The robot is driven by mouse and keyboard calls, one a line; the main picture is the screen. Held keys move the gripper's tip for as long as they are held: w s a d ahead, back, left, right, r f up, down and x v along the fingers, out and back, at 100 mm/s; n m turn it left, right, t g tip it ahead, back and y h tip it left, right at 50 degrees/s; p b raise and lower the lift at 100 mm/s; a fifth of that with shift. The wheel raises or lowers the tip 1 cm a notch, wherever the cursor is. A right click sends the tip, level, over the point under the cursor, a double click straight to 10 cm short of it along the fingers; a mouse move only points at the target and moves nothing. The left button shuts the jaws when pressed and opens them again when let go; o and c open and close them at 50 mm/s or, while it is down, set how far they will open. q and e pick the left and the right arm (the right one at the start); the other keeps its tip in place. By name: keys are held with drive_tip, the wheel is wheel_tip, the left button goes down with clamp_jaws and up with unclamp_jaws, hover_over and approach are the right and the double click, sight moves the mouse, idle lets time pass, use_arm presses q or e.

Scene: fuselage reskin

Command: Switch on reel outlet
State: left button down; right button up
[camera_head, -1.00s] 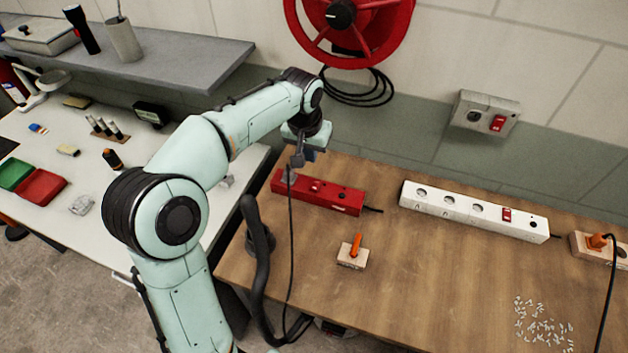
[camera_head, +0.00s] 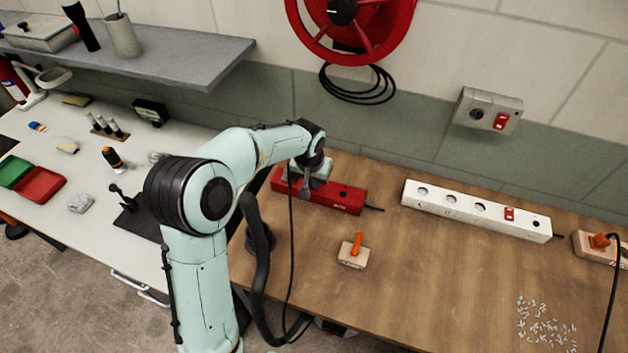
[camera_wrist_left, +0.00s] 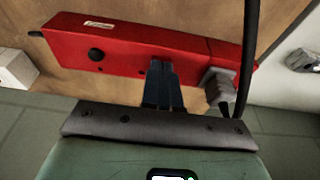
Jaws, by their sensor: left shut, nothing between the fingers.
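A red outlet strip (camera_head: 345,202) lies at the back left of the wooden table; it also shows in the left wrist view (camera_wrist_left: 120,45). It has a black round knob (camera_wrist_left: 96,54), and a grey plug (camera_wrist_left: 218,82) with a black cable sits at its other end. My left gripper (camera_head: 305,192) points down at the strip. In the left wrist view its shut fingers (camera_wrist_left: 160,68) are empty and overlap the strip's middle, between knob and plug; I cannot tell if they touch. The strip's switch is hidden behind the fingers. My right gripper is not in view.
A red reel (camera_head: 350,22) with coiled black cable hangs on the wall. A wall box (camera_head: 487,111) has a red switch. A white strip (camera_head: 450,205), a wooden block with an orange lever (camera_head: 353,254) and another block (camera_head: 590,247) are on the table. The front middle is clear.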

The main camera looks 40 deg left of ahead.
use_arm(q)
drive_tip(key=shift+f, duration=0.1)
drive_tip(key=shift+s+d+f+b, duration=0.1)
drive_tip(key=shift+f+b, duration=0.35)
drive_tip(key=shift+s+r, duration=0.15)
drive_tip(key=shift+r, duration=0.05)
drive_tip(key=shift+w, duration=0.25)
drive_tip(key=shift+w+a+r+p, duration=0.2)
drive_tip(key=shift+w+r+p, duration=0.2)
drive_tip(key=shift+p, duration=0.25)
drive_tip(key=shift+w+f, duration=0.1)
drive_tip(key=shift+w, duration=0.1)
